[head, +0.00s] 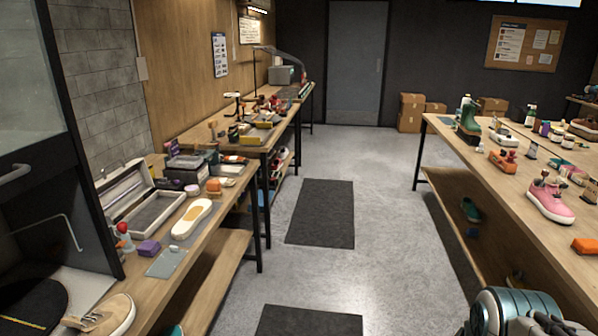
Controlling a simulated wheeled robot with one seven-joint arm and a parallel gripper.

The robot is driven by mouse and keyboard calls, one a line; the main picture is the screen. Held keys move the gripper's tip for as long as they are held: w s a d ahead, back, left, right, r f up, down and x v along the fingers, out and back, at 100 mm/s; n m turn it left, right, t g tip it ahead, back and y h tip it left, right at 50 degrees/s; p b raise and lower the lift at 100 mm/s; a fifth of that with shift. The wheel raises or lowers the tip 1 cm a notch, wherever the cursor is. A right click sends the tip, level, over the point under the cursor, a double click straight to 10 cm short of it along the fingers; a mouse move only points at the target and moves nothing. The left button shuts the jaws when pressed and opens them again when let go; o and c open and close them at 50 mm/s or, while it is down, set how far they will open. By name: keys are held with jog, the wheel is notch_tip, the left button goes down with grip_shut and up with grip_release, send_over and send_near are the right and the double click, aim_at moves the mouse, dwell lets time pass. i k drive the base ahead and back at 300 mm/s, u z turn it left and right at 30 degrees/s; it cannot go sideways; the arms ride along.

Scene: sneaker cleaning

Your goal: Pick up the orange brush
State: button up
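An orange block-like thing (585,246) lies on the right workbench near its front, cut by the picture's right edge. A smaller orange thing (213,187) stands on the left workbench, behind a white shoe sole. Another orange item (503,158) sits farther back on the right workbench. I cannot tell from this view which of them is the orange brush; bristles are not clear on any. A silver and teal part of my arm shows at the bottom right. My gripper's fingers are not in view.
The right workbench (455,136) holds a pink sneaker (550,201), a green boot (469,119) and bottles. The left workbench (218,229) carries an open case, a purple block (148,248) and a tan shoe (106,316). The aisle with dark mats (320,212) is clear.

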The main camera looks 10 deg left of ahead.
aim_at(213, 187)
jog(key=u, duration=0.15)
jog(key=i, duration=1.55)
jog(key=u, duration=0.9)
jog(key=i, duration=1.7)
jog(key=u, duration=0.9)
jog(key=i, duration=0.35)
jog(key=u, duration=0.05)
